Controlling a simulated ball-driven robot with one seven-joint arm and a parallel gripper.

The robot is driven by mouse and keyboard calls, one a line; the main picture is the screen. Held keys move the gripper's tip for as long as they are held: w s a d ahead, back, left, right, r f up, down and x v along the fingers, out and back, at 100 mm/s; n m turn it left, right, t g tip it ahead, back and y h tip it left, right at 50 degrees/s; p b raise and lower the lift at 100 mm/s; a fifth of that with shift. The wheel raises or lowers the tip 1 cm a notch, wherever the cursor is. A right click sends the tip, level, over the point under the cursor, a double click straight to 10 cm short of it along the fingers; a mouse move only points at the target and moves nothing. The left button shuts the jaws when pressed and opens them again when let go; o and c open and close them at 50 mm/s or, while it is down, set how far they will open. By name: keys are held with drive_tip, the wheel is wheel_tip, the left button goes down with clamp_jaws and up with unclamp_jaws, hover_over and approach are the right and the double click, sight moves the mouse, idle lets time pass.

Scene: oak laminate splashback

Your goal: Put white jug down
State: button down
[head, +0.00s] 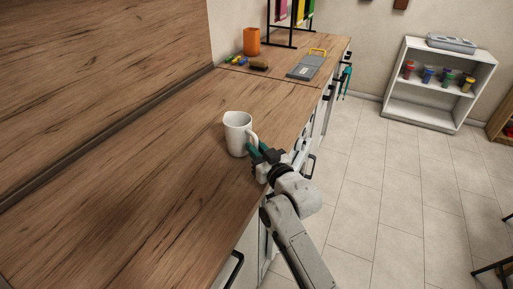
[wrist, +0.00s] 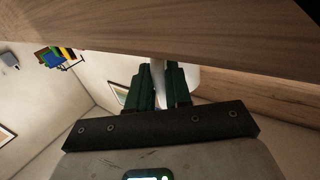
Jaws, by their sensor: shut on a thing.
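The white jug (head: 236,133) is upright at the worktop's right part in the head view, with its handle toward the right. My gripper (head: 256,150) is at its handle side, with dark green fingers shut on the handle. In the wrist view the fingers (wrist: 158,88) close on a pale strip of the jug (wrist: 158,75). Most of the jug is hidden there by the fingers and the worktop edge. I cannot tell whether its base touches the worktop (head: 150,190).
The wood worktop around the jug is clear. Farther back are an orange cup (head: 251,42), a brown item (head: 259,66), small coloured pieces (head: 236,60) and a grey case (head: 307,66). A black rack stands behind. A white shelf (head: 437,85) stands on the floor to the right.

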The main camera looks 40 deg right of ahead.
drive_tip(key=shift+r, duration=0.1)
drive_tip(key=c, duration=1.1)
unclamp_jaws()
drive_tip(key=shift+f, duration=0.2)
drive_tip(key=shift+o, duration=0.2)
drive_tip(key=shift+r, duration=0.15)
drive_tip(key=b+v, duration=0.1)
drive_tip(key=v, duration=1.1)
drive_tip(key=shift+b, duration=0.35)
